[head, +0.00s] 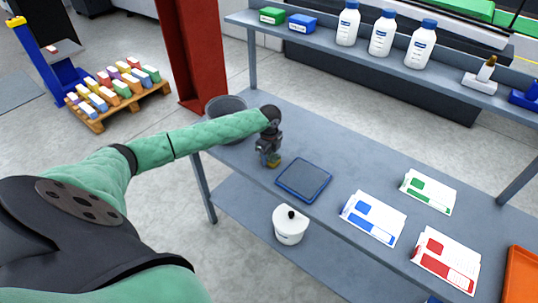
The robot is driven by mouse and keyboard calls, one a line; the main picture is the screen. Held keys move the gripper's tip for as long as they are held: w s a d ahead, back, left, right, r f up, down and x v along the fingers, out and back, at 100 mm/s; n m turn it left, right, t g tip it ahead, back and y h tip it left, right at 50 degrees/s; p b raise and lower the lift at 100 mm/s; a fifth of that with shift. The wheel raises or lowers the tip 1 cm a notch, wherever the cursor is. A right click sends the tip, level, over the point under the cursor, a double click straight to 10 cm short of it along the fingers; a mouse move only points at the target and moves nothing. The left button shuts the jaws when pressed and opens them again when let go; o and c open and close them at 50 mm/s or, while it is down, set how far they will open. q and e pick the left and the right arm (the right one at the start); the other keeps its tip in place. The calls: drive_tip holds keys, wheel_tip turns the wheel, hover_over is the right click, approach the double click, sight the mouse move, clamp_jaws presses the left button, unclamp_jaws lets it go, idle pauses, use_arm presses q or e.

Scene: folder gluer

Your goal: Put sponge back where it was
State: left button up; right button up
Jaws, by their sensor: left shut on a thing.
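My left gripper (269,157) points down over the grey table, near its left end. It is shut on the sponge (274,162), a small yellow and green piece showing under the fingers. Most of the sponge is hidden by the gripper, and I cannot tell whether it touches the table. A flat dark tray with a blue rim (321,189) lies just right of the gripper, and its surface is empty. My right gripper is not in view.
A grey bin (226,106) stands behind my left forearm. Printed cards in blue (373,218), green (428,191) and red (446,260) lie to the right, near an orange tray (521,275). A white canister (290,226) stands on the lower shelf. White bottles (382,33) line the upper shelf.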

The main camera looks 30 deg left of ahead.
sight(269, 154)
use_arm(q)
drive_tip(key=shift+f, duration=0.15)
drive_tip(key=o, duration=0.9)
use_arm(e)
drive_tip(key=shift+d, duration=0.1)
use_arm(q)
drive_tip(key=shift+w+r, duration=0.1)
drive_tip(key=shift+r, duration=0.5)
wheel_tip(269, 154, up, 3)
drive_tip(key=shift+f+b, duration=0.15)
drive_tip(key=shift+b, duration=0.65)
drive_tip(key=shift+r+b, duration=1.1)
drive_tip(key=shift+r, duration=3.15)
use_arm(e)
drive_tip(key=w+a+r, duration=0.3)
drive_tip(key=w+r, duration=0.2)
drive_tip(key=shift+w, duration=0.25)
use_arm(q)
drive_tip(key=shift+f, duration=0.1)
